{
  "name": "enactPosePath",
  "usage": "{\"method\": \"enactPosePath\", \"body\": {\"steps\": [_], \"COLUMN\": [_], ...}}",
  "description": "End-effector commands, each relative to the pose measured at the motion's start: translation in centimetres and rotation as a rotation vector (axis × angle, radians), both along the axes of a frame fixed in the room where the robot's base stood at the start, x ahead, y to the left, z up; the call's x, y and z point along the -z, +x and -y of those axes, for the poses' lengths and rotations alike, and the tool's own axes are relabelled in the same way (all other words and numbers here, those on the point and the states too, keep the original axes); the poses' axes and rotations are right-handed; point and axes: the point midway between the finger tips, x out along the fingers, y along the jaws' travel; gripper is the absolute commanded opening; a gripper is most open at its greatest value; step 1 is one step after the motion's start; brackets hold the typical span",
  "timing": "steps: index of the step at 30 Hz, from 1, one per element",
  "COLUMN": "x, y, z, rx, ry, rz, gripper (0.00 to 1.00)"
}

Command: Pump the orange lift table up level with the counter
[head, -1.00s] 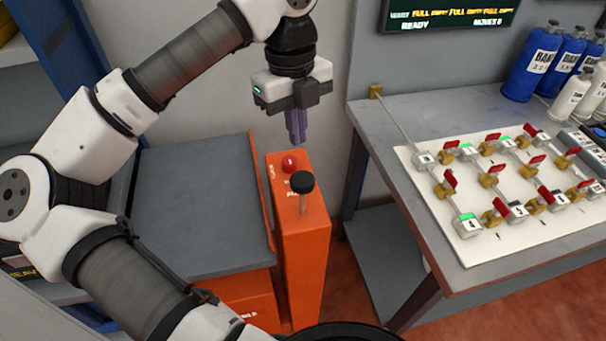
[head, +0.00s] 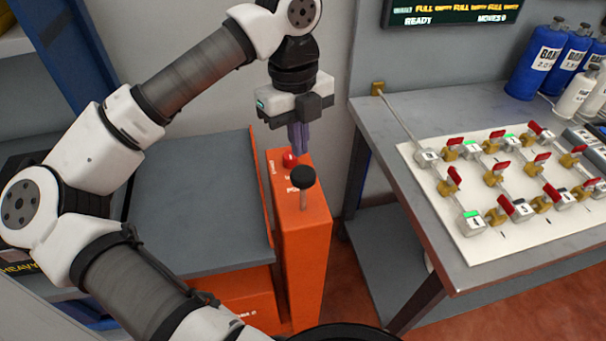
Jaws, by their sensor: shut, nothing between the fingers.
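The orange lift table has a grey top (head: 200,205) and stands left of the counter (head: 455,95). The top appears lower than the counter. An orange pedestal (head: 303,260) at its right side carries a red button (head: 289,160) at the back and a black knob on a thin rod (head: 303,178) nearer the front. My gripper (head: 301,152) is shut and empty, pointing down beside the red button, to its right in the picture. Whether the fingertips touch the pedestal top I cannot tell. The black knob stands in front of the fingers.
A white board (head: 480,190) with several red-handled valves lies on the counter. Blue bottles (head: 535,62) stand behind it, and a display (head: 450,12) hangs on the wall. A blue-framed shelf is at the left. The lift table's top is bare.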

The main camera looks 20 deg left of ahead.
Motion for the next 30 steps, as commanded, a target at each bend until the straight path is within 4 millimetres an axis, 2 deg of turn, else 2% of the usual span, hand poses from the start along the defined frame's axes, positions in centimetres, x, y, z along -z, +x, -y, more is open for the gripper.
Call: {"method": "enactPosePath", "body": {"steps": [1, 6, 20, 23, 30], "x": [1.1, 2.8, 3.3, 3.9, 6.8], "y": [-0.1, -0.2, -0.2, -0.2, -0.2], "z": [0.1, 0.2, 0.3, 0.3, 0.3], "rx": [0.001, 0.0, -0.001, -0.001, -0.001], "ry": [-0.001, -0.001, -0.001, -0.001, 0.0], "rz": [0.0, 0.0, 0.001, 0.001, 0.0], "gripper": [0.0, 0.0, 0.0, 0.0, 0.0]}}
